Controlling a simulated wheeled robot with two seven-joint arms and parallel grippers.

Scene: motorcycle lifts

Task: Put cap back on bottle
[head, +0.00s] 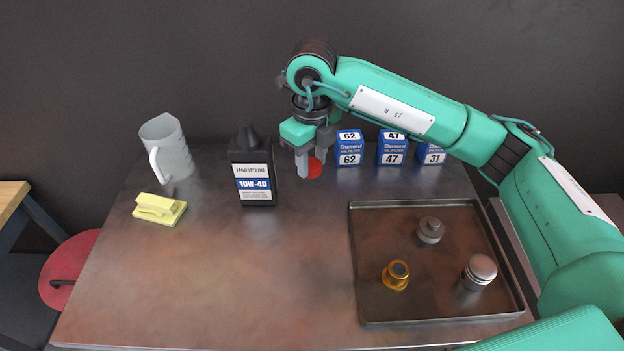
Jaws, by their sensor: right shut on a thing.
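The bottle (254,172) is black with a white and blue 10W-40 label. It stands upright on the table, and its narrow black neck (247,138) shows no red cap on it. A red round cap (316,168) is at the fingertips of my right gripper (311,166), to the right of the bottle and apart from it. The gripper points down and is shut on the cap; a grey finger covers part of it. Whether the cap touches the table is hard to tell. My left gripper is out of view.
A clear jug (170,150) and a yellow folded cloth (158,209) are at the left. Blue filter boxes (348,150) line the back behind the gripper. A dark tray (440,314) with metal parts is at the right. The table's front middle (240,280) is clear.

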